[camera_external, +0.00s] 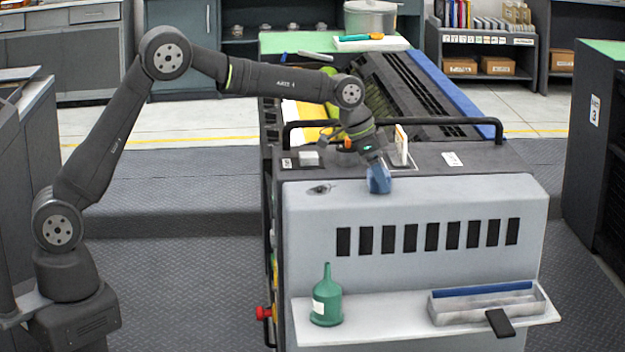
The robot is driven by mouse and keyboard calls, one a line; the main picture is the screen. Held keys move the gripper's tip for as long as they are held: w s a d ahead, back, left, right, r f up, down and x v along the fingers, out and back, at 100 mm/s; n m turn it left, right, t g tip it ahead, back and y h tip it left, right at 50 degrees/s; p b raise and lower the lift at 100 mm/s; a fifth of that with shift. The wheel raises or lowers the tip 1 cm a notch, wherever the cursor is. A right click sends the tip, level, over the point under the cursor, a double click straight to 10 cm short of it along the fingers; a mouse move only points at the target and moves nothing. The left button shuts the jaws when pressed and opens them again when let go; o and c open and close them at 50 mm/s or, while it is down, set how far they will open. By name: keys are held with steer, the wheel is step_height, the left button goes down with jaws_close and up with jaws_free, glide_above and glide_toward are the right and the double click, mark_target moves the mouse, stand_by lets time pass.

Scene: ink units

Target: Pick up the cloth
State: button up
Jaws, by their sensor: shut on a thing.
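A blue cloth (379,182) is at the end of my arm, over the top of the grey machine housing (450,193). My gripper (373,162) points down and is shut on the cloth. The cloth hangs bunched below the fingers, close to the housing's top near its rear edge. I cannot tell whether its lower end touches the surface. The fingertips are small and partly hidden by the cloth.
A black handrail (470,121) crosses behind my gripper, with a white upright piece (402,142) close on the right. A small dark item (319,189) lies left on the housing. A green bottle (326,300) and grey tray (487,303) stand on the front shelf.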

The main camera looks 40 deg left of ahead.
mark_target(387, 172)
steer(key=shift+r, duration=0.15)
step_height(387, 172, up, 4)
steer(key=shift+r, duration=0.15)
steer(key=s+d+r, duration=0.5)
steer(key=s+r, duration=0.1)
steer(key=s, duration=0.4)
steer(key=shift+s+r, duration=0.2)
steer(key=shift+d, duration=0.1)
